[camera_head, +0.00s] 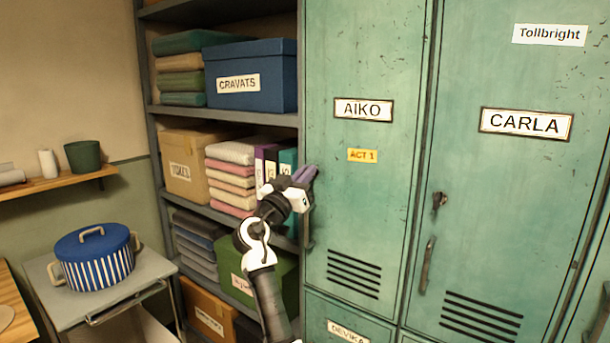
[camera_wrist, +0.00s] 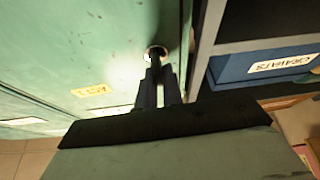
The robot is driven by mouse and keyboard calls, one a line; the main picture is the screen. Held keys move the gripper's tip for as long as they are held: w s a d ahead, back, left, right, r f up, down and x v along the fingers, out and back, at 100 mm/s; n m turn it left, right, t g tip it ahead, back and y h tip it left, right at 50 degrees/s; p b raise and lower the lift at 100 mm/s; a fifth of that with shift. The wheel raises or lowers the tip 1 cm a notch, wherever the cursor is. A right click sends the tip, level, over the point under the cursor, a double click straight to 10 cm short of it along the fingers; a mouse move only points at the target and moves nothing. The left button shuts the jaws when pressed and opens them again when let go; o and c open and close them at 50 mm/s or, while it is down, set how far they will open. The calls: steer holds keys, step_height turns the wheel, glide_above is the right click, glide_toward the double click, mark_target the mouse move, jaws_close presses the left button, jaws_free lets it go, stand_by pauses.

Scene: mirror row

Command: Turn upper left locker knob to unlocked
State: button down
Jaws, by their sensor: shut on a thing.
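The upper left locker door (camera_head: 362,70) is green, with an AIKO label (camera_head: 364,109) and a yellow ACT 1 tag (camera_head: 362,155). My gripper (camera_head: 306,174) is at the left edge of this door and covers its knob in the head view. In the wrist view my gripper (camera_wrist: 156,78) has its narrow fingers closed together on the small dark knob (camera_wrist: 155,52), which sits on a bright round plate. The knob's turn position cannot be told. The door looks closed.
The CARLA locker (camera_head: 510,200), with a dark knob (camera_head: 438,201) and a handle (camera_head: 427,265), stands to the right. Shelves with a blue CRAVATS box (camera_head: 270,72) and folded cloths stand close on the left. A striped pot (camera_head: 95,262) sits on a side table.

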steer(key=shift+w+a+f+n+g+y+p, duration=0.15)
steer(key=shift+n+y+p, duration=1.1)
steer(key=shift+n, duration=2.25)
steer(key=shift+s+d+n+g+y+p, duration=0.15)
steer(key=shift+n+y+p, duration=1.1)
steer(key=shift+n, duration=2.25)
steer(key=shift+w+a+f+n+g+y+p, duration=0.15)
steer(key=shift+n+y+p, duration=0.55)
steer(key=shift+n+y, duration=1.95)
steer(key=shift+r+n+h, duration=0.1)
steer(key=shift+n+h, duration=0.85)
steer(key=shift+h, duration=0.1)
steer(key=c, duration=1.5)
jaws_free()
steer(key=shift+c, duration=0.2)
